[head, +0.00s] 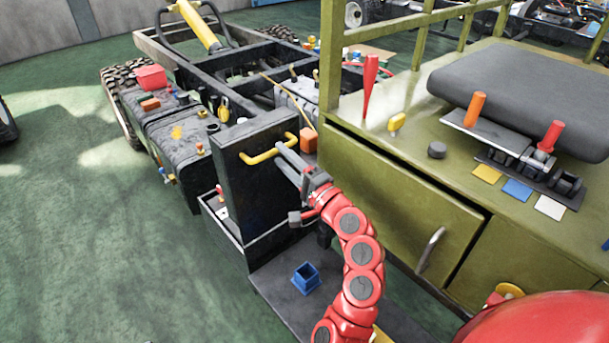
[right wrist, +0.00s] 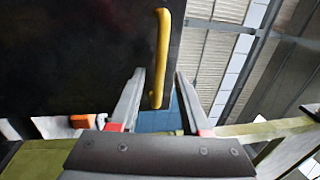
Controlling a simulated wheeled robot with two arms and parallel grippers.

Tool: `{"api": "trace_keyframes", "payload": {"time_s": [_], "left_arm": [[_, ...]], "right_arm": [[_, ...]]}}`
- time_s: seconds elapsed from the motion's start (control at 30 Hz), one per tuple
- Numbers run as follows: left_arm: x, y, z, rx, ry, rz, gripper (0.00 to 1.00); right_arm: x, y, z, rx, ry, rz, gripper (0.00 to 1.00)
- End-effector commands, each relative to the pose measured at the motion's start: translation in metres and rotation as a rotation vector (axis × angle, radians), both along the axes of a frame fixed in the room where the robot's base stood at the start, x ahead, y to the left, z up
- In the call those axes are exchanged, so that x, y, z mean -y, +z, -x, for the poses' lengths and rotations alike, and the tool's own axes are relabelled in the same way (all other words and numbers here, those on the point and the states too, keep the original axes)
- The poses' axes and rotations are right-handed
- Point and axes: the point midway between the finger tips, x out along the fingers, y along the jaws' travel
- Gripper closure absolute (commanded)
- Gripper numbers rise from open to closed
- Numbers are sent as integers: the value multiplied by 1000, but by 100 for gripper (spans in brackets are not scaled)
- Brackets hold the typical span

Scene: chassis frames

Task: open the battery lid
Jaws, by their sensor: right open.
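The battery lid (head: 247,185) is a dark, flat panel with a yellow bar handle (head: 262,155). It stands about upright over the low grey-rimmed battery box (head: 222,238) beside the truck frame. My right gripper (head: 281,154) is at the right end of the handle. In the right wrist view, the open fingers (right wrist: 160,78) lie on either side of the lower part of the yellow handle (right wrist: 162,45), with a gap to each side. The dark lid (right wrist: 80,50) fills the upper left there. My left gripper is not in view.
An olive cabinet (head: 390,190) with a metal door handle stands close on the right. An orange block (head: 308,140) sits just behind the lid. A blue square cup (head: 306,278) rests on the dark step below. Green floor (head: 90,250) lies open at left.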

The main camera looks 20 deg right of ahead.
Motion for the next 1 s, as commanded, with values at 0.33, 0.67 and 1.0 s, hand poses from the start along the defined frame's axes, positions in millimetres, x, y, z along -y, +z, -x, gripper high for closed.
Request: {"api": "trace_keyframes", "payload": {"time_s": [0.33,0.67,1.0], "left_arm": [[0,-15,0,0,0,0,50],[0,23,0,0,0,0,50],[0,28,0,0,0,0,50]], "right_arm": [[29,-17,73,0,-10,-4,53],[51,-23,134,-5,-8,-5,53],[57,-29,155,0,-3,0,53]]}}
